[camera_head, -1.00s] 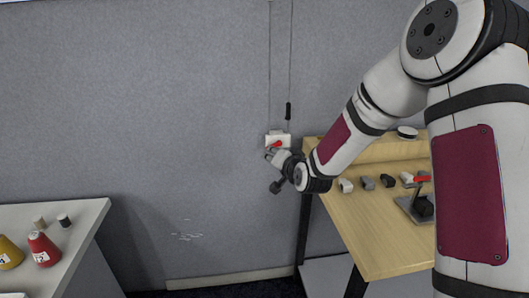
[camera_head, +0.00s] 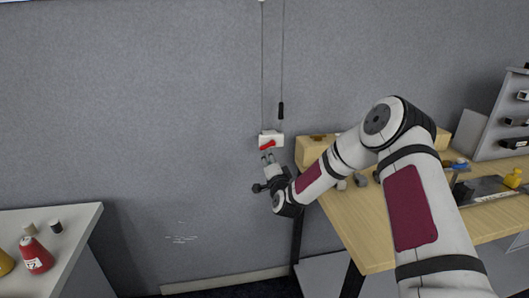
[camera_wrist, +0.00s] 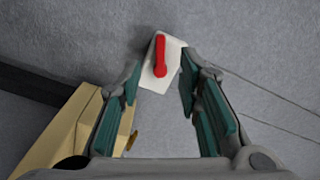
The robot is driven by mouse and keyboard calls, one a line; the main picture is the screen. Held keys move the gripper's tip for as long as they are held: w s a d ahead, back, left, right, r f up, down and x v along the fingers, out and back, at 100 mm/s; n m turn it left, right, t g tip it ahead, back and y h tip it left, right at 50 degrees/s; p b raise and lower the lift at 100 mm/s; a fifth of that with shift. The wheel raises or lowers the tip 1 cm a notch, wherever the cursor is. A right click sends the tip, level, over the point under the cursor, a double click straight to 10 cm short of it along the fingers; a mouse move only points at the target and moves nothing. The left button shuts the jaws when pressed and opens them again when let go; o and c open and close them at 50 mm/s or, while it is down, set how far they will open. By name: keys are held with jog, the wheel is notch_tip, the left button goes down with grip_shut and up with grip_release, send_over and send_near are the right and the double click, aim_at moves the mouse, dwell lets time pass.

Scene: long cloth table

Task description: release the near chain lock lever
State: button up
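The chain lock is a small white block (camera_head: 277,135) on the grey wall, with a red lever (camera_head: 267,144) on its front. In the wrist view the white plate (camera_wrist: 152,85) and the red lever (camera_wrist: 160,56) lie just beyond the fingertips, between them in the picture. My gripper (camera_head: 268,161) is just below the lock in the head view. In the wrist view its two green-padded fingers (camera_wrist: 160,88) are spread apart with nothing between the pads. The gripper looks clear of the lever.
Thin chains (camera_head: 263,70) hang along the wall above the lock, one with a black handle (camera_head: 281,111). A wooden workbench (camera_head: 365,235) with small parts stands at the right. A white table (camera_head: 75,240) with flasks is at the left. The wall between is clear.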

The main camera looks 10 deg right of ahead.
aim_at(264, 148)
jog(key=w, duration=0.8)
jog(key=shift+b, duration=0.4)
jog(key=shift+s, duration=0.1)
grip_shut()
